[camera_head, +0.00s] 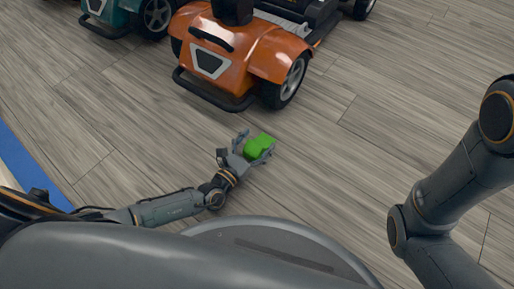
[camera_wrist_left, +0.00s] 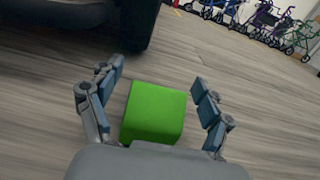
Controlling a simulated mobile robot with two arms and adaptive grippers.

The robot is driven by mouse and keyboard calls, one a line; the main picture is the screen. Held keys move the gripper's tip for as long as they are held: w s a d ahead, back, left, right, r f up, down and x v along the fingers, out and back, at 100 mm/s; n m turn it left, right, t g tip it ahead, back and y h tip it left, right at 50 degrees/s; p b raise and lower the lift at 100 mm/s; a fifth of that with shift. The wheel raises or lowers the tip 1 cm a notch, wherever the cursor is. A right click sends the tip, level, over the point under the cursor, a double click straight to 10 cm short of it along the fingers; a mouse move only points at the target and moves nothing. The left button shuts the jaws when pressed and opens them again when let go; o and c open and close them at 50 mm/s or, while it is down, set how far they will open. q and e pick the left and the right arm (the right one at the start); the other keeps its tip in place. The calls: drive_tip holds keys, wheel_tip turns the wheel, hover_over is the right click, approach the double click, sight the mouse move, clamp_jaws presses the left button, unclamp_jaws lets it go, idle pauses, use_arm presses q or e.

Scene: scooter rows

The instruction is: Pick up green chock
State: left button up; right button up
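The green chock (camera_head: 258,146) lies on the wooden floor in front of the orange scooter. My left gripper (camera_head: 256,143) is around it, with one finger on each side. In the left wrist view the green chock (camera_wrist_left: 154,112) sits between the two spread fingers of my left gripper (camera_wrist_left: 157,85). The lower edge of the chock is hidden by the gripper body. My right arm shows at the right of the head view, but its gripper is out of view.
An orange scooter (camera_head: 240,55) stands just beyond the chock, and a teal scooter (camera_head: 118,14) is at the upper left. A scooter wheel (camera_wrist_left: 140,22) is close in the left wrist view. Several walkers (camera_wrist_left: 265,20) stand far off. Floor to the right is clear.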

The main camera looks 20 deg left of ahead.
use_arm(q)
drive_tip(key=c, duration=1.4)
drive_tip(key=shift+c, duration=0.7)
drive_tip(key=shift+r, duration=0.2)
